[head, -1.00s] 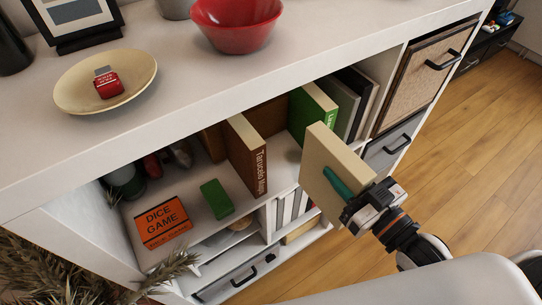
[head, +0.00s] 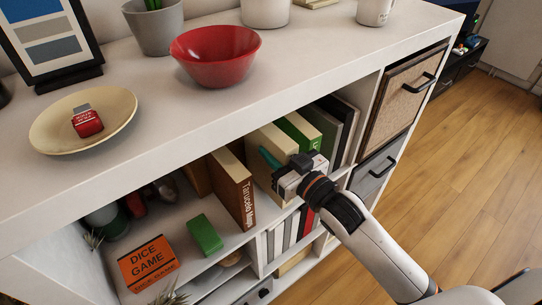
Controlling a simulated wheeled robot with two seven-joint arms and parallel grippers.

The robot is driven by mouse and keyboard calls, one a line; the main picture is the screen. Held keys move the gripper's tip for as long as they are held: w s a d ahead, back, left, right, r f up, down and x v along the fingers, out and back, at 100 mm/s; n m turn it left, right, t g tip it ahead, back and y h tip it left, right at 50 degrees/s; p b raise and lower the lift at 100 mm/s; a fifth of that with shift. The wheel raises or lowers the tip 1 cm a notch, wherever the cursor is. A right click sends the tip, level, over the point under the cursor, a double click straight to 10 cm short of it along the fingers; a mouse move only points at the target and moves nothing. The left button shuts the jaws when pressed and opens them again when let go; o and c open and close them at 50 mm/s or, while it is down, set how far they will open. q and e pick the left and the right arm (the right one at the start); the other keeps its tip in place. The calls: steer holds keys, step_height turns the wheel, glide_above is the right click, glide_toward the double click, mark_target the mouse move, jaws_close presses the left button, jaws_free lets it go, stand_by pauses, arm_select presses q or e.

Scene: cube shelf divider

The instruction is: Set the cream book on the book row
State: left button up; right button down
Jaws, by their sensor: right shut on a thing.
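The cream book (head: 262,146) stands upright in the shelf compartment, in the gap between the brown book (head: 232,190) and the green book (head: 300,130). My right gripper (head: 283,167) is shut on its near edge, with a teal finger along its left face. The book row of green and dark grey books (head: 338,122) stands to its right, against the compartment's right wall. The cream book is beside the green book; I cannot tell whether they touch. Its lower part is partly hidden by my gripper. My left gripper is not in view.
An orange dice game box (head: 148,262) and a green block (head: 205,234) lie on the same shelf to the left. The shelf top (head: 200,115) overhangs the compartment and carries a red bowl (head: 215,57) and a plate (head: 60,125). White binders (head: 283,236) stand below.

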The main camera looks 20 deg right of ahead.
steer(key=shift+x, duration=0.85)
steer(key=shift+f, duration=1.65)
steer(key=c, duration=1)
jaws_free()
steer(key=shift+f, duration=0.2)
steer(key=b+v, duration=0.1)
steer(key=v, duration=1.1)
steer(key=shift+r, duration=0.2)
